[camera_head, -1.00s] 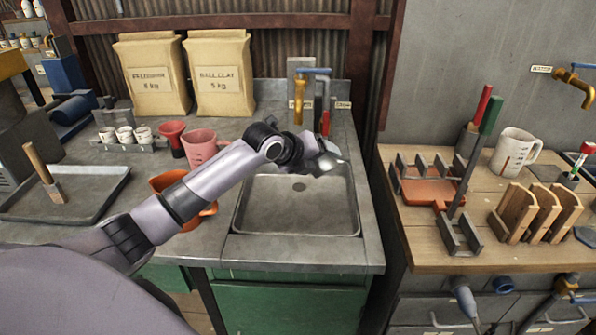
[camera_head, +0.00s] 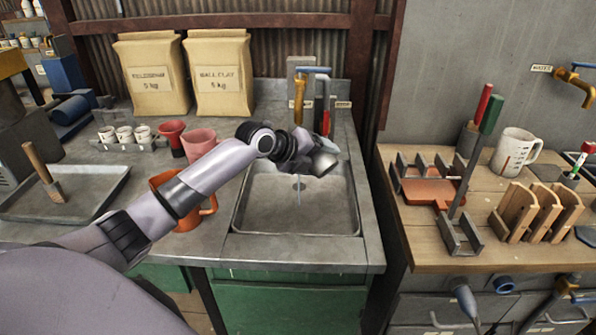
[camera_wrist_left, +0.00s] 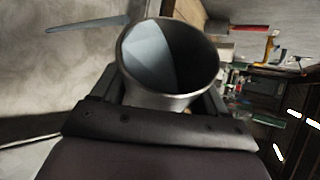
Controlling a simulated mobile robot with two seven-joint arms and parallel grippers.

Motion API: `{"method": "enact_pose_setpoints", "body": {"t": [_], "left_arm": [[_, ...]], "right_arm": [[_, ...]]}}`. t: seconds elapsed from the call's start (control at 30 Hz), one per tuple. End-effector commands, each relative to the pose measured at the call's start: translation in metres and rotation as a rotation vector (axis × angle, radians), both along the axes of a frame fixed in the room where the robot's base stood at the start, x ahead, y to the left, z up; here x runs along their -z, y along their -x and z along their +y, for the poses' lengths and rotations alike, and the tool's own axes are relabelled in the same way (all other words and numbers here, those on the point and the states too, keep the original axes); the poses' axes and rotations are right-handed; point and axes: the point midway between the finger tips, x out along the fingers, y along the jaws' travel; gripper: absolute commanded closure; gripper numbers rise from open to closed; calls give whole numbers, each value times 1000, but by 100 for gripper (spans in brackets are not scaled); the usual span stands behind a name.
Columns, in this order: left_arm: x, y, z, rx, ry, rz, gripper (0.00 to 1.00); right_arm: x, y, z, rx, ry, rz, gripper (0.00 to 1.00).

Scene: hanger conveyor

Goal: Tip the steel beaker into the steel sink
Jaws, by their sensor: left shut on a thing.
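The steel beaker (camera_head: 325,161) is held over the steel sink (camera_head: 262,206), toward its back right. It is tilted, and a thin pale stream falls from it into the basin. In the left wrist view the beaker (camera_wrist_left: 168,60) shows its open mouth with pale blue-grey liquid inside; the stream shows at the upper left. My left gripper (camera_head: 308,159) is shut on the beaker; in the left wrist view its fingers (camera_wrist_left: 165,98) lie on both sides of it. My right gripper is not in view.
A tap (camera_head: 299,97) stands behind the sink. A wooden bench (camera_head: 432,240) with racks is at the right.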

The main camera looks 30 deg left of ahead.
Motion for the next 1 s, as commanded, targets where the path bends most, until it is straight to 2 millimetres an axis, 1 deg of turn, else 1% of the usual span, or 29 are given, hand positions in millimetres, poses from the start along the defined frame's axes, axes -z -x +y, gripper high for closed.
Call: {"method": "enact_pose_setpoints", "body": {"t": [0.47,0.73,1.0], "left_arm": [[-1,0,0,0,1,-2,65],[1,-1,2,-2,74,11,65],[0,-1,2,-1,102,16,65]], "right_arm": [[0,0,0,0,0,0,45],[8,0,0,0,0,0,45],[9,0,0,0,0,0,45]]}}
